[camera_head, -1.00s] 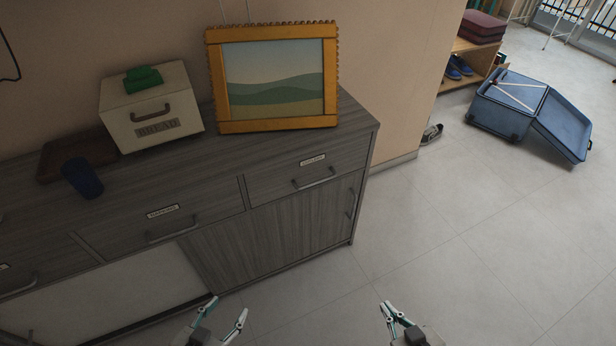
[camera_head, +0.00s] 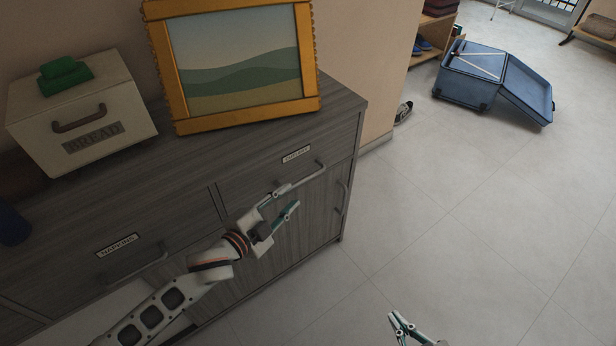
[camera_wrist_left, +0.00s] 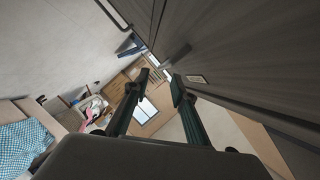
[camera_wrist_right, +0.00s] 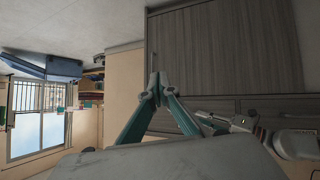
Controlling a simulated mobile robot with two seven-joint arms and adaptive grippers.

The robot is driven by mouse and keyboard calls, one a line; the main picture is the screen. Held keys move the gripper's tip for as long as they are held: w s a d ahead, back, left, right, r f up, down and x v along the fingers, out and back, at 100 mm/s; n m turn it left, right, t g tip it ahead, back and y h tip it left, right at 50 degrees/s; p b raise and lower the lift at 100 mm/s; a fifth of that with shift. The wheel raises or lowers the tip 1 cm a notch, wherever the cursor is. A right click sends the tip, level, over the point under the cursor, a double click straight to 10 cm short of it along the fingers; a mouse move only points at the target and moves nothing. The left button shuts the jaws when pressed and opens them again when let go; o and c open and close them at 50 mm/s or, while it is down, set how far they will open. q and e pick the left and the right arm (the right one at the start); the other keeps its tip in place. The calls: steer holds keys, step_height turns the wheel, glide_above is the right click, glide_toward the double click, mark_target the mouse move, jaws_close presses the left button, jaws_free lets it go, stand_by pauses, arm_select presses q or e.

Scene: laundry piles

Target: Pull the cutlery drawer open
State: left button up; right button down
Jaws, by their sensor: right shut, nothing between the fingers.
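The cutlery drawer (camera_head: 337,138) is the grey wood-grain drawer at the right end of the sideboard. Its front looks flush and closed, with a small label (camera_head: 296,154) above a bar handle (camera_head: 312,172). My left gripper (camera_head: 288,197) is open beside the left part of that handle, with its fingers pointing along the front. In the left wrist view, the handle (camera_wrist_left: 174,54) shows just beyond the parted fingertips; I cannot tell whether they touch it. My right gripper (camera_head: 397,318) is shut and empty above the floor at the bottom; its fingertips meet in the right wrist view (camera_wrist_right: 157,88).
The napkins drawer (camera_head: 180,218) is left of the cutlery drawer. An open blue suitcase (camera_head: 470,75) lies on the far floor.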

mark_target(304, 180)
arm_select(q)
steer(key=shift+m+h, duration=0.3)
steer(key=shift+m, duration=0.3)
steer(key=b+x, duration=0.1)
steer(key=x, duration=0.3)
steer(key=b+x, duration=0.1)
steer(key=x, duration=0.3)
steer(key=shift+w, duration=0.45)
steer(key=shift+w+d+b, duration=0.2)
steer(key=shift+w+b, duration=0.1)
steer(key=shift+w, duration=0.1)
steer(key=shift+r, duration=0.1)
jaws_close()
